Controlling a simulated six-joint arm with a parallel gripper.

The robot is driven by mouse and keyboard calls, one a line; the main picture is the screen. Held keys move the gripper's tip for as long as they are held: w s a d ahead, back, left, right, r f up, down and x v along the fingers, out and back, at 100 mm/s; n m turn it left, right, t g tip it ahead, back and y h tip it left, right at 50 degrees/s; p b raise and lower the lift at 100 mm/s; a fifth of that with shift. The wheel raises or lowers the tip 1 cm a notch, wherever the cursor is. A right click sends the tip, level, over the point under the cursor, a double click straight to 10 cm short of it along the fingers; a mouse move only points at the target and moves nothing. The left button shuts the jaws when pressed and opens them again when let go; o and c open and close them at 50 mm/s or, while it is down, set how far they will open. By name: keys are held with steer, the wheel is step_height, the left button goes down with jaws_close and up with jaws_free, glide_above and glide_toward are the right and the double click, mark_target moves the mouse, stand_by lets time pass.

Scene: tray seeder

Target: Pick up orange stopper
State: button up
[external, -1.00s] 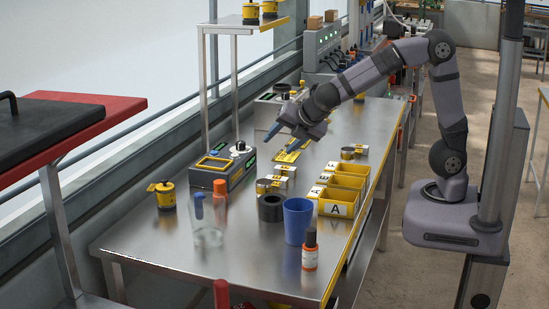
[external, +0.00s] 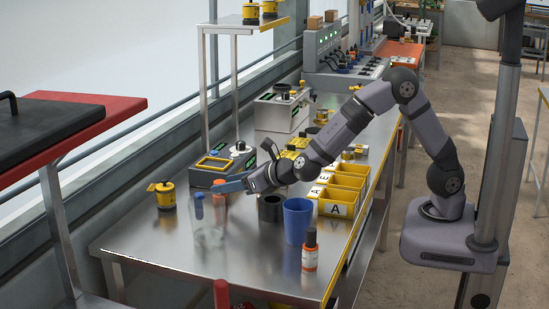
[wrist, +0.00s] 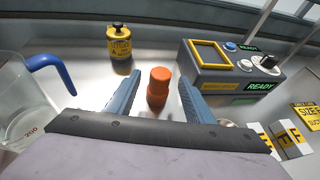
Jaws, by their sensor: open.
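The orange stopper (wrist: 158,87) stands upright on the metal table in the wrist view, between the two blue fingers of my gripper (wrist: 158,96) as seen from the wrist. My gripper is open, with a gap on each side of the stopper and no visible contact.
The glass beaker (external: 208,232) with a blue handle is close on the left. A yellow canister (wrist: 120,43) stands behind. A grey device (wrist: 228,73) is at right.

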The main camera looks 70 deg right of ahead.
steer(key=shift+f, duration=0.4)
steer(key=shift+p+x, duration=0.8)
steer(key=shift+x, duration=2.85)
steer(key=c, duration=1.1)
